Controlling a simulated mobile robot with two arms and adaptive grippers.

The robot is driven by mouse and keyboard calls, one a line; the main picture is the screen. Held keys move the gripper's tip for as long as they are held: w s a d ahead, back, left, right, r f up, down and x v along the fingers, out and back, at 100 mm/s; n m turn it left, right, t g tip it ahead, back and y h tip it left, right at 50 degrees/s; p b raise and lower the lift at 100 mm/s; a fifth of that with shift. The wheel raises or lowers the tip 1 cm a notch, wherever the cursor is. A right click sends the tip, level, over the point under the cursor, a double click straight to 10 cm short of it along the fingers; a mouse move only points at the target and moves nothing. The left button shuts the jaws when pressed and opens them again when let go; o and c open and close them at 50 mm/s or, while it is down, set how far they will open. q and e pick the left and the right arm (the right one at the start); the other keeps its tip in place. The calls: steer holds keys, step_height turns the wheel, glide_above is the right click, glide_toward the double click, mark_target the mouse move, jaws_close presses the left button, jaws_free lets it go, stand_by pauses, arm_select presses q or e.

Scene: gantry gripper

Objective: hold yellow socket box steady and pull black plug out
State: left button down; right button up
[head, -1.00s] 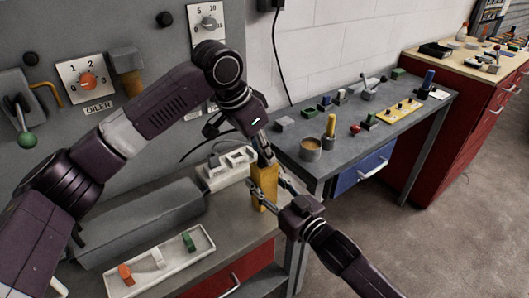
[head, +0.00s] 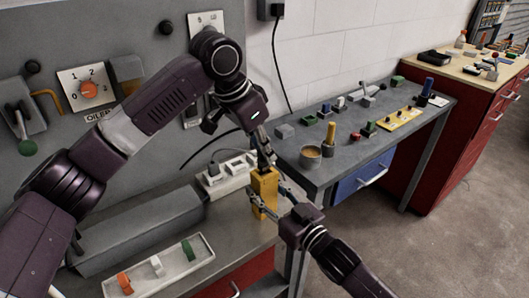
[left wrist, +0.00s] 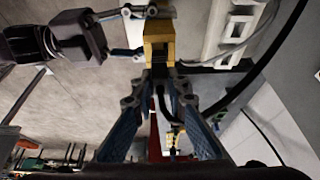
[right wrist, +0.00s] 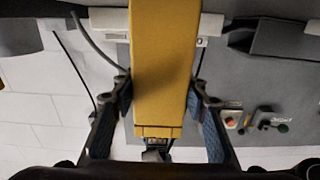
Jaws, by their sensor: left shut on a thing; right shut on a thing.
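The yellow socket box (head: 265,184) stands upright above the front right of the grey bench, and I cannot tell whether it touches the bench. My right gripper (head: 270,198) is shut around its sides; in the right wrist view the fingers flank the box (right wrist: 165,70). My left gripper (head: 265,164) is directly above the box, pointing down, shut on the black plug. In the left wrist view the plug (left wrist: 159,76) is a dark shape between the fingertips, against the top of the box (left wrist: 159,44). How deep the plug sits is hidden.
A white power strip (head: 226,176) with a black cable lies behind the box. A white tray (head: 190,272) with several coloured pieces is at the front left. A second bench (head: 345,140) with small parts stands to the right, across a gap.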

arm_select(q)
steer(key=shift+r, duration=0.1)
stand_by(0.3)
steer(key=shift+r, duration=1.4)
arm_select(e)
steer(key=o, duration=1.3)
steer(key=v, duration=1.2)
